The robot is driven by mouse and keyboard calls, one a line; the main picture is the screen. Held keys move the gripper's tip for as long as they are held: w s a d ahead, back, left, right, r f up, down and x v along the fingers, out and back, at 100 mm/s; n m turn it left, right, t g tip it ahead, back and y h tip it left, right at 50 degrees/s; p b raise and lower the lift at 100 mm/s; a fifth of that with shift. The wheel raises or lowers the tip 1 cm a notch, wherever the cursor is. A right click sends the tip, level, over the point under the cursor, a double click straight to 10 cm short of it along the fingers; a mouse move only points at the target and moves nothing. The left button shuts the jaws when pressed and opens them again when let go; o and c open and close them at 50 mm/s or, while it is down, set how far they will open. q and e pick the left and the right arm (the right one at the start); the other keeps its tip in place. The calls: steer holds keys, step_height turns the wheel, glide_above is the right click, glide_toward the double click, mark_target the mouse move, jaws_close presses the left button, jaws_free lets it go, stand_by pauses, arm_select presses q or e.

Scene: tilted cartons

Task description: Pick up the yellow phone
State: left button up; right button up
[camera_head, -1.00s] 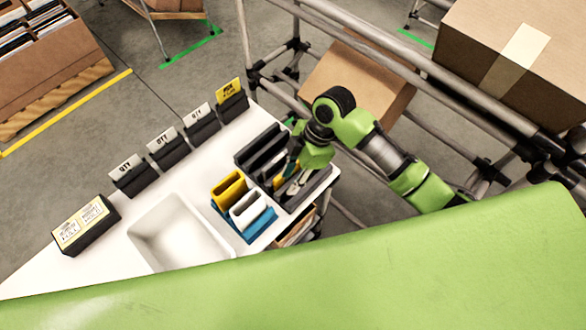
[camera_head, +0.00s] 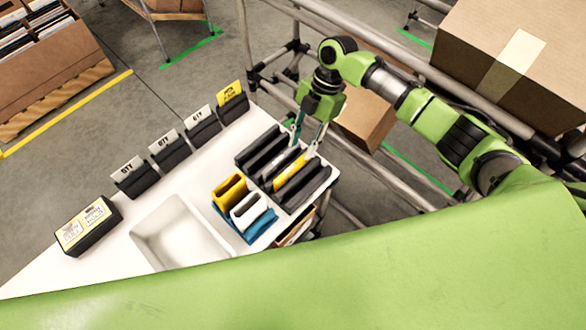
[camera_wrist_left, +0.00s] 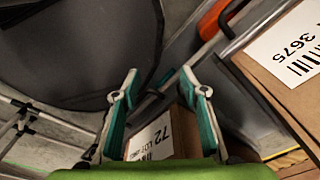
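The yellow phone (camera_head: 290,167) stands on edge in a dark slotted rack near the right end of the white table, between dark phones. My right gripper (camera_head: 301,150) is just above and behind it, pointing down. Its two fingers are spread and no object shows between them; the right fingertip overlaps the phone's far end in the picture, and I cannot tell whether it touches. My left gripper (camera_wrist_left: 160,76) shows only in the left wrist view, with its teal-padded fingers apart and nothing between them.
On the white table (camera_head: 110,245) are an empty white basin (camera_head: 180,240), a blue holder (camera_head: 258,226) with yellow and white items, several labelled dark holders and a black box (camera_head: 88,226). A pipe frame and cartons (camera_head: 510,65) stand behind my right arm. A labelled carton (camera_wrist_left: 295,75) is near my left gripper.

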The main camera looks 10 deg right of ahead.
mark_target(294, 165)
steer(key=x, duration=0.2)
steer(key=shift+s+a+f, duration=0.1)
steer(key=shift+a+f, duration=0.05)
steer(key=shift+f, duration=0.2)
steer(key=x, duration=0.1)
steer(key=p+x, duration=0.1)
steer(key=x, duration=0.1)
steer(key=p+x, duration=0.1)
steer(key=shift+w+a+f, duration=0.1)
steer(key=shift+w+f, duration=0.15)
steer(key=shift+f, duration=0.05)
steer(key=shift+a+f, duration=0.1)
steer(key=shift+f, duration=0.2)
jaws_close()
